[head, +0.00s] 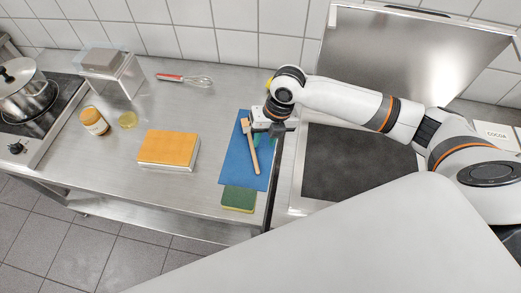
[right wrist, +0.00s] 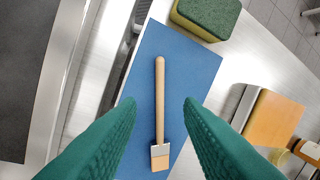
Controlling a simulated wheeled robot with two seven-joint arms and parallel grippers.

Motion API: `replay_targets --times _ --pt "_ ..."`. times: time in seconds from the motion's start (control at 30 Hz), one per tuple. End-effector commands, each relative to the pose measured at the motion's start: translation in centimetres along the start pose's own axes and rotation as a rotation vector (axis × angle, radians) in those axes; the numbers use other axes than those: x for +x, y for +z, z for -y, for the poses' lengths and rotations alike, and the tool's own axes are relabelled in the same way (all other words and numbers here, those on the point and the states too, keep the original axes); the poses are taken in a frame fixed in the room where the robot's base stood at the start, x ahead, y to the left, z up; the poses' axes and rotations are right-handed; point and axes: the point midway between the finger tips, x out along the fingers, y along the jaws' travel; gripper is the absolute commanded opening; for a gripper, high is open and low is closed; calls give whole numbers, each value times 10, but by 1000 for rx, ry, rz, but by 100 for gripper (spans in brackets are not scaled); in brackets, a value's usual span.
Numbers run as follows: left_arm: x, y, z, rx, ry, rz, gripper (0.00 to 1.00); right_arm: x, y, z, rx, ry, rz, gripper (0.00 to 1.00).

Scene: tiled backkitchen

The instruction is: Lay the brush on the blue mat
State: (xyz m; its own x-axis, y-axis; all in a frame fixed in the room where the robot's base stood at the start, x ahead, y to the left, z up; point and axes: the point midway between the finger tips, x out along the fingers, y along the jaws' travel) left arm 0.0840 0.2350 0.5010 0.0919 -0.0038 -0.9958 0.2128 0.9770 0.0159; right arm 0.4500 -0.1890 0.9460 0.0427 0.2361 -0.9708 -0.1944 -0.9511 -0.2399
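The brush (head: 253,153), with a wooden handle and pale bristles, lies on the blue mat (head: 234,162) in the head view. In the right wrist view the whole brush (right wrist: 160,105) lies lengthwise on the mat (right wrist: 195,65), bristles toward my gripper. My right gripper (head: 268,132) is above the mat's far right part. Its green fingers (right wrist: 159,103) are spread wide on both sides of the brush, with clear gaps and nothing between them touching. My left gripper is not in view.
A green and yellow sponge (head: 239,198) sits at the mat's near end. An orange-topped block (head: 168,148), a jar (head: 94,121) and a whisk (head: 185,79) stand or lie to the left. A dark hob plate (head: 358,163) is at right. Bare steel counter lies left of the mat.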

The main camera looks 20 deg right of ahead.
Motion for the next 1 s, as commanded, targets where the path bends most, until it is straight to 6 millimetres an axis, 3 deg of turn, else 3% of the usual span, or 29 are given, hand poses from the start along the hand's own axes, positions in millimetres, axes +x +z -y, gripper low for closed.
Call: replay_targets --times 0.1,0.3,1.0 --pt "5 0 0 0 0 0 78 -18 0 0 -1 0 -3 33" --pt "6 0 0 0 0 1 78 -32 0 0 0 0 -1 33" --pt "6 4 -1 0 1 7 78 -32 0 0 0 0 1 33"
